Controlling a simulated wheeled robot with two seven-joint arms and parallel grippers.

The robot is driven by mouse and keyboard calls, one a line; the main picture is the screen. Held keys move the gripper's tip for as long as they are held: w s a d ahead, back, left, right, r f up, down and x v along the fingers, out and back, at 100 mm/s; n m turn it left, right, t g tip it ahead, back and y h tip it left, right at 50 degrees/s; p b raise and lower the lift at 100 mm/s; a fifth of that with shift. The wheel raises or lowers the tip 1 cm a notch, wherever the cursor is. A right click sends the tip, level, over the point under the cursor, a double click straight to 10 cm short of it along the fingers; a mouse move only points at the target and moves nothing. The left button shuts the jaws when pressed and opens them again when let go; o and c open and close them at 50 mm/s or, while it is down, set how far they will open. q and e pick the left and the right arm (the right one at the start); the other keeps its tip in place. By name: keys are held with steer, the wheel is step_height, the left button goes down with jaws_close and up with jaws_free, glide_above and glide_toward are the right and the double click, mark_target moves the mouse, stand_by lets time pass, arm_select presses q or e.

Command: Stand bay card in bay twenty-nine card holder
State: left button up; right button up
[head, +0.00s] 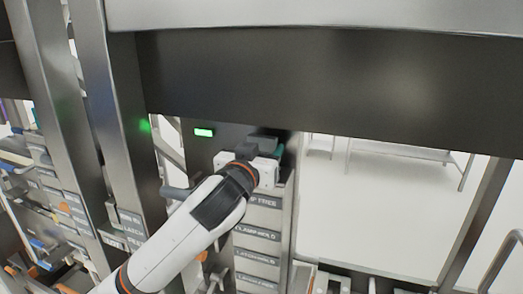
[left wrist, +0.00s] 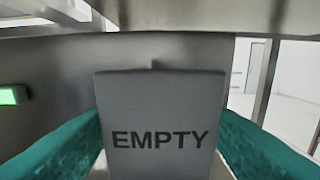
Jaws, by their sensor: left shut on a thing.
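The grey bay card (left wrist: 158,108), marked "EMPTY" in dark letters, stands upright in the middle of the left wrist view. The teal fingers of my left gripper (left wrist: 160,145) flank it on both sides and are shut on it. In the head view my left gripper (head: 262,148) is in front of a dark upright panel, at the top of a column of labels. The bay twenty-nine card holder cannot be made out, and whether the card touches anything behind it is unclear. My right gripper is not in view.
A lit green indicator (head: 204,132) is on the dark panel left of my gripper. Labelled strips (head: 257,233) run down below it. A broad dark beam (head: 330,80) crosses above. Metal posts (head: 125,110) stand at left. Pale open floor (head: 385,205) lies to the right.

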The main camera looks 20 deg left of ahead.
arm_select(q)
steer(key=o, duration=0.7)
steer(key=shift+w+f, duration=0.15)
steer(key=o, duration=0.4)
steer(key=shift+w, duration=0.15)
steer(key=shift+c, duration=0.2)
steer(key=shift+o, duration=0.2)
steer(key=shift+f, duration=0.1)
steer(key=shift+r, duration=0.3)
steer(key=shift+s+f, duration=0.1)
steer(key=shift+s, duration=0.25)
steer(key=s+b, duration=0.9)
steer(key=s, duration=0.2)
steer(key=shift+s+a, duration=0.2)
steer(key=shift+s, duration=0.05)
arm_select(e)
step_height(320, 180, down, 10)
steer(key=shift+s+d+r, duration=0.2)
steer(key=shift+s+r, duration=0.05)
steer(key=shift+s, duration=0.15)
